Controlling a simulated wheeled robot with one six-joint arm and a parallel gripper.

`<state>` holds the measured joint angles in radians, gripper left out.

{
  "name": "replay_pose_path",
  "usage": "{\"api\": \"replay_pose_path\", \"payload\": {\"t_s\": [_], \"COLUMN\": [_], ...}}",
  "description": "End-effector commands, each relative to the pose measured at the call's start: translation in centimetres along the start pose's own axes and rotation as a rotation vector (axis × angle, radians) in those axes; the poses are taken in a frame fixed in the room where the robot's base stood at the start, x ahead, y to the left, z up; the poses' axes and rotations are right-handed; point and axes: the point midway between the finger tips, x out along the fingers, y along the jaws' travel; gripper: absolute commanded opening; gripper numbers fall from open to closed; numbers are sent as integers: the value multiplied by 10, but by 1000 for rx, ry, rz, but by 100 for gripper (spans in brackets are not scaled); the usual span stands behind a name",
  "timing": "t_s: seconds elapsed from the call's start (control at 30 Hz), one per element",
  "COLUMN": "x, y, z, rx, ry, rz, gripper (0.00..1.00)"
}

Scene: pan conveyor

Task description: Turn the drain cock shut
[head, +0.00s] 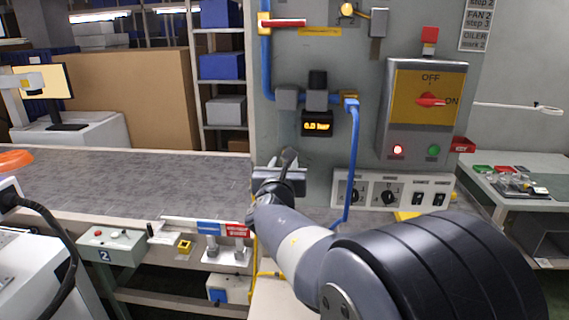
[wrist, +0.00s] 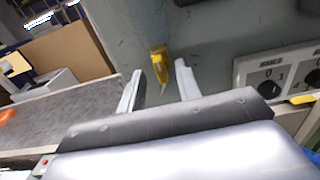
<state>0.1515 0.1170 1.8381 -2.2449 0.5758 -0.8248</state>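A small yellow lever-like part (wrist: 158,58), which looks like the drain cock's handle, stands out from the grey panel in the wrist view. It points mostly downward with a slight tilt. My gripper (wrist: 158,67) is open, one finger on each side of it in the picture, with gaps on both sides. I cannot tell how deep the part lies between the fingers. In the head view my gripper (head: 286,161) is in front of the lower left of the panel and hides this part.
A switch box (head: 428,105) and a row of knobs (head: 388,193) are further right. The grey conveyor belt (head: 140,180) lies left.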

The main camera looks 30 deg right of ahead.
Motion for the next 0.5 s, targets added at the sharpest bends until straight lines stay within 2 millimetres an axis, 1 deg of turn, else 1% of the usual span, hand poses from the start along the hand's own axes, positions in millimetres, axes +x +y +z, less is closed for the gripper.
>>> {"api": "replay_pose_path", "payload": {"t_s": [0.03,0.1,0.3,0.4,0.5], "x": [-10,-23,-58,-71,-80], "y": [1,1,1,1,1], "z": [-1,0,0,0,0], "rx": [1,1,2,2,1], "ry": [-2,-2,-2,-1,-1], "rz": [3,4,4,4,3], "gripper": [33,33,33,33,33]}}
